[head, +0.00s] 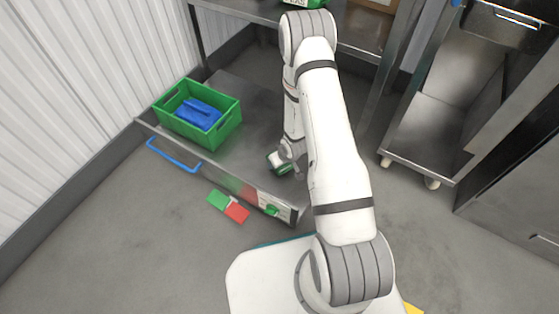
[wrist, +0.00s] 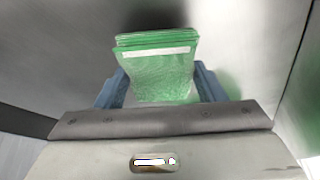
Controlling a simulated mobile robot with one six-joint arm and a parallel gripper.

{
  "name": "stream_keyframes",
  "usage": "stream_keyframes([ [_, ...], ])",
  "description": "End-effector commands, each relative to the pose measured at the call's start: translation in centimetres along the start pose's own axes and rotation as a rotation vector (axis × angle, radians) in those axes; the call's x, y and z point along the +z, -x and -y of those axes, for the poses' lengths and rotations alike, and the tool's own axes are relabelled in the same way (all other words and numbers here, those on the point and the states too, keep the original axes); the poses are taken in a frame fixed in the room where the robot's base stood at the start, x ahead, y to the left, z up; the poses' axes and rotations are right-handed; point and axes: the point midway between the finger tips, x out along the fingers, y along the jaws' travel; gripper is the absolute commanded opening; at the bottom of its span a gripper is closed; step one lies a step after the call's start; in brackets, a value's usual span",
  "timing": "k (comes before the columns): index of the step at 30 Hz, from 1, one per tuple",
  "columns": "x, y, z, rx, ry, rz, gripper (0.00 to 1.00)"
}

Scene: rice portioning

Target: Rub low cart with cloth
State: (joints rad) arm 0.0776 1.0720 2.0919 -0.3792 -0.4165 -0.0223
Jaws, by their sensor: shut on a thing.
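The low cart (head: 245,150) is a grey metal platform with a blue handle (head: 174,155) at its left front. My gripper (head: 285,165) is low over the right part of the cart's top. In the wrist view, my gripper (wrist: 160,92) is shut on a folded green cloth (wrist: 152,72) with a white stripe, between its blue fingers. The cloth also shows in the head view (head: 281,164), partly hidden by my gripper. The cloth is at or just above the metal surface; I cannot tell whether it touches.
A green crate (head: 222,137) holding blue items (head: 197,114) stands on the cart's left part. A green and red card (head: 228,206) lies on the floor in front. A steel table (head: 240,10) stands behind, and a wheeled steel rack (head: 425,150) stands at right.

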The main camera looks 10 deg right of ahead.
Motion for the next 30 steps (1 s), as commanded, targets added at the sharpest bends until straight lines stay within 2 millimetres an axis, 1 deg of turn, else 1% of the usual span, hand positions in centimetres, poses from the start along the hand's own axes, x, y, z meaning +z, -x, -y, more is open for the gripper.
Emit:
stream_keyframes([
  [8, 0.0, -0.1, 0.0, 0.000, 0.001, 0.000, 0.45],
  [30, 0.5, -1.4, 0.1, 0.000, 0.001, 0.000, 0.45],
])
